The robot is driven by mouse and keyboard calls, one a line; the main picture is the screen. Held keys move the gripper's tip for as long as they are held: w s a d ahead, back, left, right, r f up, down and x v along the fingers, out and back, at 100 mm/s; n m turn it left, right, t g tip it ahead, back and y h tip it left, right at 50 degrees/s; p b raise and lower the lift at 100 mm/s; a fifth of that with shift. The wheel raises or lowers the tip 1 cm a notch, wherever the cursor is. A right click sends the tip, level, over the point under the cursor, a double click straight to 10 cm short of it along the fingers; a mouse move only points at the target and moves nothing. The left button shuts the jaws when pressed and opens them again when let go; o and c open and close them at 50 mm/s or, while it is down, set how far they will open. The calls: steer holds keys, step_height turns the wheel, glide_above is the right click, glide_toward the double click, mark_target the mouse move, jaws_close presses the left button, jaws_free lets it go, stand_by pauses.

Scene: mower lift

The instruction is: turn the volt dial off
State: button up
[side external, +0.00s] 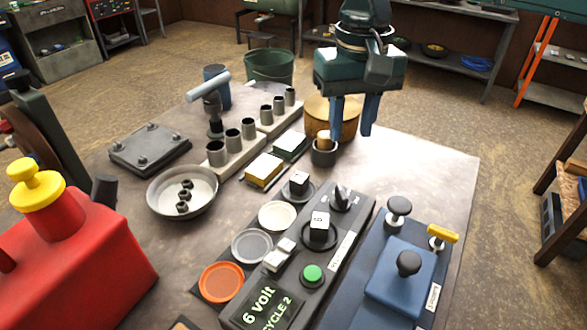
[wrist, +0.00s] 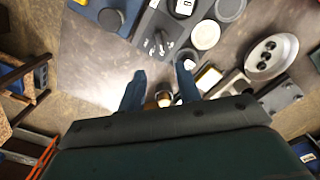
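The dark grey control panel (side external: 301,251) lies near the front of the table in the side view, with a green display reading "6 volt" and "CYCLE 2". It carries a black pointer knob (side external: 341,198), a knob topped by a white marked cube (side external: 319,226), a light grey switch (side external: 279,254) and a green button (side external: 313,275). I cannot tell which knob is the volt dial. The pointer knob also shows in the wrist view (wrist: 158,46). My gripper (side external: 350,133) is open and empty, beyond the panel's far end and apart from it. Its blue fingers show in the wrist view (wrist: 160,73).
A dark cup with a wooden piece (side external: 324,151) stands close to my fingers, a round wooden block (side external: 335,115) behind. A blue unit with knobs (side external: 393,275) lies right of the panel; coloured discs (side external: 221,282) lie left. Bare table is free at the far right.

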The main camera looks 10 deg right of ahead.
mark_target(342, 192)
steer(key=shift+f, duration=0.1)
step_height(342, 192, down, 14)
steer(key=shift+r, duration=0.25)
stand_by(0.5)
jaws_close()
